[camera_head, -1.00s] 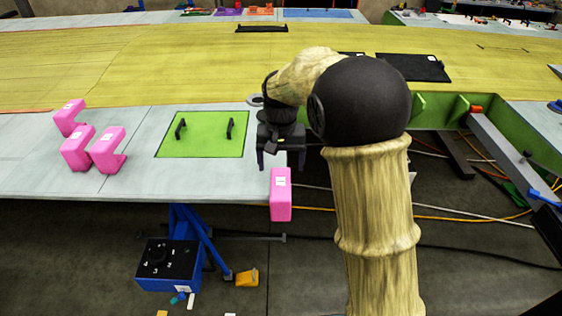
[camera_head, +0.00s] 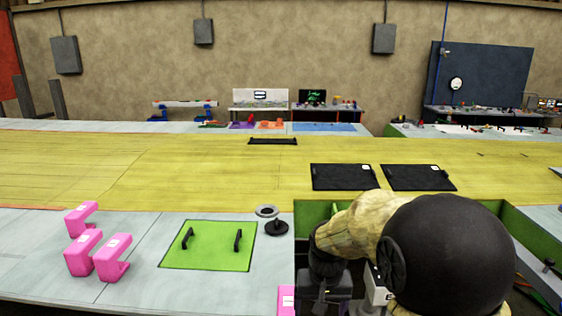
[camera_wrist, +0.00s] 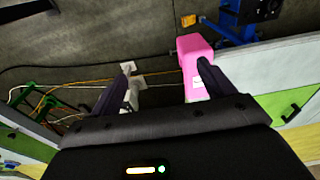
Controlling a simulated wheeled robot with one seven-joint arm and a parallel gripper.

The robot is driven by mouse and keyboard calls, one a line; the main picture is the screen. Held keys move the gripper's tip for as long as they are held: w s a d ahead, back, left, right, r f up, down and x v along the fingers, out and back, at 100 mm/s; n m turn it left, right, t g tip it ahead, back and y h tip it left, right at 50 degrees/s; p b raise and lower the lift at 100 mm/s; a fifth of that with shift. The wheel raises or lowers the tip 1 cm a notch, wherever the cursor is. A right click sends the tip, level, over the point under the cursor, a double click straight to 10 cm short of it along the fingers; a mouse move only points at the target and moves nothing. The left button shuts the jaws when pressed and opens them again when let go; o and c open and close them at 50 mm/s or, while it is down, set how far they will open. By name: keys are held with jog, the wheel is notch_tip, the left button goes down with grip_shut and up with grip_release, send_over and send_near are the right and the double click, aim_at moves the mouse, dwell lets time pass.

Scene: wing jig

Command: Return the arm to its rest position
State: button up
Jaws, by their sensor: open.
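My arm shows at the lower right of the head view, with a large black joint and a tan cover. My gripper (camera_head: 325,300) hangs at the bottom edge of that view, over the gap beside the table edge. In the wrist view my gripper (camera_wrist: 168,80) has its two dark fingers spread wide with nothing gripped between them. A pink block (camera_wrist: 193,60) lies behind the right finger there, at the table's edge; its top also shows at the bottom of the head view (camera_head: 286,299). I cannot tell the distance from finger to block.
Several pink brackets (camera_head: 110,259) stand on the grey table at left. A green plate (camera_head: 208,246) with two black handles lies beside them, near a grey ring (camera_head: 267,211) and a black knob (camera_head: 276,228). Two black panels (camera_head: 342,177) lie on the yellow wing skin (camera_head: 200,165). Cables cross the floor.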

jog(key=s+d+f, duration=0.1)
jog(key=s+d, duration=0.2)
jog(key=s, duration=0.3)
jog(key=s+d+f+t, duration=0.1)
jog(key=s+d+f, duration=0.1)
jog(key=s, duration=0.4)
jog(key=shift+s+d, duration=0.3)
jog(key=shift+d, duration=0.35)
